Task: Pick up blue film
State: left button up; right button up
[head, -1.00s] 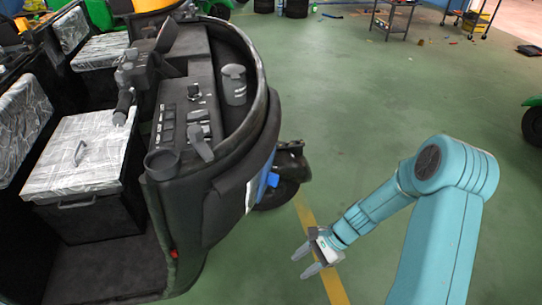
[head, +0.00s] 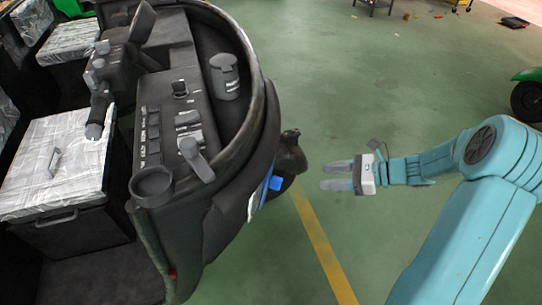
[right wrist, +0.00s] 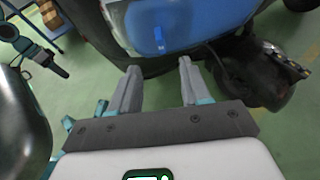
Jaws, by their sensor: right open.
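The blue film (head: 275,183) shows as a small blue patch on the front side of the dark rickshaw (head: 205,240) in the head view. In the right wrist view, the blue film (right wrist: 190,22) is a larger blue sheet on the body, with a darker blue tab (right wrist: 158,37) on it. My right gripper (head: 325,176) is open and empty, to the right of the film and apart from it, with its fingers pointing left. In the right wrist view its two fingers (right wrist: 158,66) are spread below the tab.
The dashboard and a wrapped seat box (head: 55,165) fill the left. Green floor (head: 400,90) with a yellow line (head: 322,245) is clear on the right. A green vehicle (head: 528,95) stands at the far right.

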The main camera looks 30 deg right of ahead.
jog(key=x, duration=0.9)
jog(key=shift+a+f, duration=0.15)
jog(key=shift+a, duration=0.15)
jog(key=x, duration=0.4)
jog(key=shift+f, duration=0.1)
jog(key=shift+w, duration=0.1)
grip_shut()
